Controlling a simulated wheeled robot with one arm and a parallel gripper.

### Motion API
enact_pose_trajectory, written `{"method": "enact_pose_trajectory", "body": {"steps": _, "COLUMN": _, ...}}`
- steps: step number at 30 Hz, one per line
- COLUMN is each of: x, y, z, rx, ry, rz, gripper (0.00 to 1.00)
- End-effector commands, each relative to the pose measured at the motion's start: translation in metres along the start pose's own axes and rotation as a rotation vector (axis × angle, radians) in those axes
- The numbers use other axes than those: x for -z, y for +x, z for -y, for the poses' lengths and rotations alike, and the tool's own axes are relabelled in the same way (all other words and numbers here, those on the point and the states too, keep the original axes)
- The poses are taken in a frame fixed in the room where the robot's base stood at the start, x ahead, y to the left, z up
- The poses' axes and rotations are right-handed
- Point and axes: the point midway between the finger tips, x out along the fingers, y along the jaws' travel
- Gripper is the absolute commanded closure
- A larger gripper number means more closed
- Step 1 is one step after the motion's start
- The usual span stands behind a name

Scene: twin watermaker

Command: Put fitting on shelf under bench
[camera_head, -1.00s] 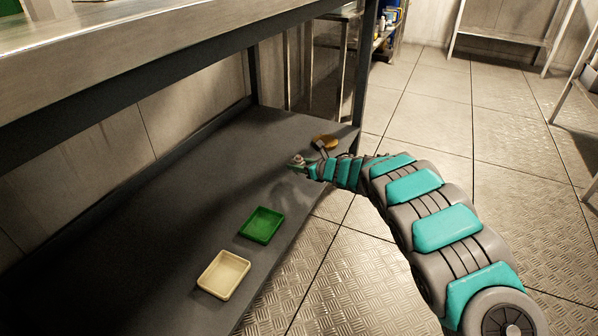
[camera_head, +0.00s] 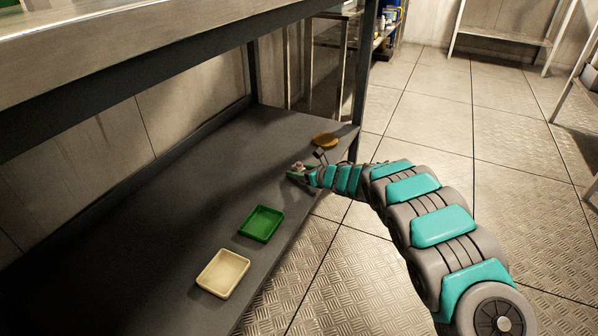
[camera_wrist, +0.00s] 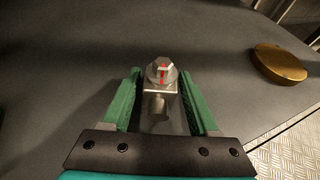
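The metal fitting (camera_wrist: 160,88) has a hex head with a red mark and sits upright between the green fingers of my gripper (camera_wrist: 160,95) in the wrist view.
A round brass-coloured disc (camera_head: 325,140) lies on the shelf near the far post, right of my gripper in the wrist view (camera_wrist: 280,63). A green tray (camera_head: 261,223) and a cream tray (camera_head: 222,273) lie nearer. The bench top (camera_head: 130,45) hangs above. The shelf's left part is clear.

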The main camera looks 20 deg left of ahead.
Motion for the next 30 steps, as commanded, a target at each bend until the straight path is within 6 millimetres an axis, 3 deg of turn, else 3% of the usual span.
{"method": "enact_pose_trajectory", "body": {"steps": 3, "x": 0.0, "y": 0.0, "z": 0.0, "rx": 0.0, "ry": 0.0, "rz": 0.0, "gripper": 0.25}}
{"method": "enact_pose_trajectory", "body": {"steps": 14, "x": -0.002, "y": -0.002, "z": 0.0, "rx": 0.0, "ry": 0.001, "rz": -0.001, "gripper": 0.25}}
{"method": "enact_pose_trajectory", "body": {"steps": 20, "x": -0.001, "y": -0.021, "z": -0.001, "rx": -0.002, "ry": 0.001, "rz": -0.002, "gripper": 0.25}}
{"method": "enact_pose_trajectory", "body": {"steps": 30, "x": -0.002, "y": -0.071, "z": 0.001, "rx": 0.004, "ry": 0.0, "rz": -0.003, "gripper": 0.25}}
